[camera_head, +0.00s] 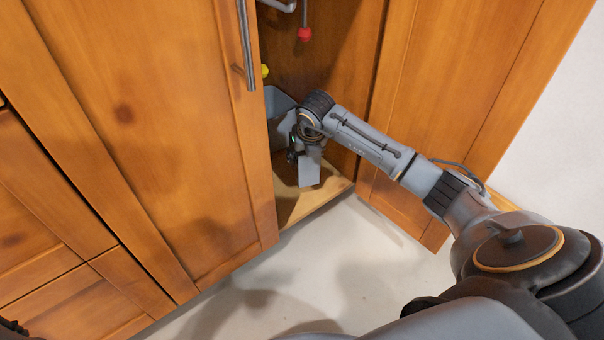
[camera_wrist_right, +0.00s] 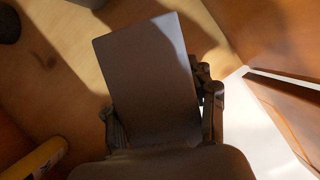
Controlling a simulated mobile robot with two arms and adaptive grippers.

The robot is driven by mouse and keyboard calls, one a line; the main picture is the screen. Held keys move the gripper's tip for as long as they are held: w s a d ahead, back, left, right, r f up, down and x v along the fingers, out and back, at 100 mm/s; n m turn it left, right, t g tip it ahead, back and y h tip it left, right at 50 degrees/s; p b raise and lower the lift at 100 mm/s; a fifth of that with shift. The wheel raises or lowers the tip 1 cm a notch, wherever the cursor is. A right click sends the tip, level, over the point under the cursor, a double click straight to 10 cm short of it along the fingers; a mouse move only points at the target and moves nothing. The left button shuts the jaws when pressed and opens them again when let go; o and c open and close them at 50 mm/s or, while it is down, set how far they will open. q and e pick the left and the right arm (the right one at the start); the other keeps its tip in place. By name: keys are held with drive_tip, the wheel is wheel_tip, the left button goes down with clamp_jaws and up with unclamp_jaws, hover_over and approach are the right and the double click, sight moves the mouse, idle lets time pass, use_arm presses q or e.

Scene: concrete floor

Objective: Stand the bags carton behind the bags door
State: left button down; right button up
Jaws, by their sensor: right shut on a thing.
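The bags carton (camera_head: 309,170) is a plain pale grey box inside the open cabinet, near its front edge. My right gripper (camera_head: 303,148) reaches in above it and is shut on it. In the right wrist view the carton (camera_wrist_right: 150,75) looks dark grey and slightly tilted in the picture, between the two fingers of my right gripper (camera_wrist_right: 163,120). I cannot tell whether its base touches the cabinet floor (camera_head: 312,203). A closed wooden door (camera_head: 160,120) stands left of the opening. A small dark part of my left gripper (camera_head: 12,328) shows at the bottom left corner.
An open door (camera_head: 450,90) stands to the right of my arm. A grey bin (camera_head: 277,102) is behind the gripper. A red knob (camera_head: 305,34) and a yellow knob (camera_head: 264,71) are above. A yellow cylinder (camera_wrist_right: 36,160) lies lower left in the wrist view.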

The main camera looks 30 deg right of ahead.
drive_tip(key=shift+w+d+f+b, duration=0.35)
drive_tip(key=shift+w+f+b, duration=0.2)
drive_tip(key=shift+w+f, duration=0.25)
wheel_tip(320, 180, down, 4)
drive_tip(key=shift+w+d+r+b, duration=0.1)
drive_tip(key=shift+w+b, duration=0.05)
drive_tip(key=shift+b, duration=1.1)
drive_tip(key=shift+r, duration=0.1)
drive_tip(key=o, duration=1.4)
drive_tip(key=shift+o, duration=0.2)
